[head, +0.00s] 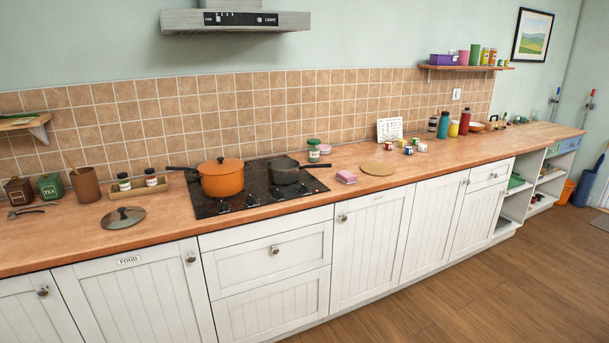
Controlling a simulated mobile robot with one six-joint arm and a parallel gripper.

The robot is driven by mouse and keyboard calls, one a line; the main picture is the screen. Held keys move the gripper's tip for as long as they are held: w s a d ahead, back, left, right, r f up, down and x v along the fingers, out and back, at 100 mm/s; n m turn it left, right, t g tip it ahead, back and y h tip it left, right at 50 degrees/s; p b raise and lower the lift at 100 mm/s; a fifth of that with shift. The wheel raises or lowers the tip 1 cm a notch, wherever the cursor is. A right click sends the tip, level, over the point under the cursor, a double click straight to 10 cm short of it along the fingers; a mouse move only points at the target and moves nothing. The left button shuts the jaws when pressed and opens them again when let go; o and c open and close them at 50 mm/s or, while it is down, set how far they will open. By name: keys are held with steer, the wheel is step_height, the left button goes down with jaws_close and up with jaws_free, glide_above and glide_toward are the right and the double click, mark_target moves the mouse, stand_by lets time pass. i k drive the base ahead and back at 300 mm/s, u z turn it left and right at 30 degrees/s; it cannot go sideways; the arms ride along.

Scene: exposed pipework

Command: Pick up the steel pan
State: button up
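A dark grey metal pan (285,172) stands upright on the right part of the black hob (245,206). It is the only steel-like pan I see, and its handle (314,164) points right. An orange pot (221,179) with a lid stands just left of it on the same hob, its dark handle pointing left. My gripper is not in view.
A loose lid (123,218) lies on the wooden counter left of the hob. A pink sponge-like block (346,177) and a round tan mat (377,168) lie to the right. A hood (235,20) hangs above. The wooden floor (480,290) in front is clear.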

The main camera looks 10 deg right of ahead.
mark_target(298, 170)
steer(key=z, duration=0.1)
steer(key=k, duration=0.15)
steer(key=u, duration=0.25)
steer(key=i, duration=0.9)
steer(key=z, duration=1.6)
steer(key=k, duration=0.1)
steer(key=u, duration=3.3)
